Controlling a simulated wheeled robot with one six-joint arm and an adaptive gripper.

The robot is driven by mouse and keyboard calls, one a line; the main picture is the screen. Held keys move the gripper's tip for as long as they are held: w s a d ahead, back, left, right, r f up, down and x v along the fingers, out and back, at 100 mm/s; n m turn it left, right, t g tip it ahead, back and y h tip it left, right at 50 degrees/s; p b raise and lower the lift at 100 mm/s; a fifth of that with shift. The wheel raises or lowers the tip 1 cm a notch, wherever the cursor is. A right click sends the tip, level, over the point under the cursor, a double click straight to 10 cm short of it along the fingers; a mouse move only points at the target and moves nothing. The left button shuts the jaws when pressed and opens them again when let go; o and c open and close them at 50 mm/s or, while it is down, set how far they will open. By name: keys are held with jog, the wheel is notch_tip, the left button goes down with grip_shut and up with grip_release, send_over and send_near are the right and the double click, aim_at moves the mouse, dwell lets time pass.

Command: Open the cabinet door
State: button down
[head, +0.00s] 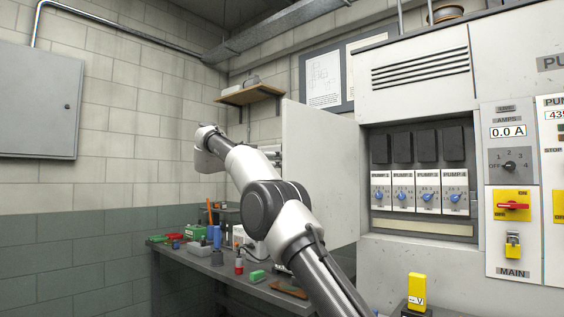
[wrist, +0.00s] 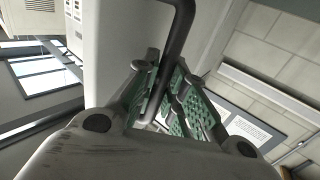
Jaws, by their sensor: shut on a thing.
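The cabinet door (head: 318,170) is a pale grey panel that stands swung open to the left of the cabinet (head: 410,130). The opening shows several white units (head: 404,192) with blue knobs and dark blocks above them. My arm reaches up and left to the outer side of the door. In the wrist view the dark bar handle (wrist: 181,32) runs down between the green-padded fingers of my gripper (wrist: 163,78). The fingers are shut on it. The door's pale face (wrist: 118,40) is beside the handle. In the head view the handle and fingertips are mostly hidden.
A workbench (head: 222,271) with bottles, boxes and tools stands below my arm at the left. A wooden shelf (head: 250,94) is on the wall behind. A grey wall box (head: 38,100) hangs at far left. A yellow device (head: 416,290) stands at the front right.

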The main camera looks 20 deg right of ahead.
jog(key=c, duration=1.5)
grip_release()
jog(key=shift+d, duration=0.1)
jog(key=shift+c, duration=0.2)
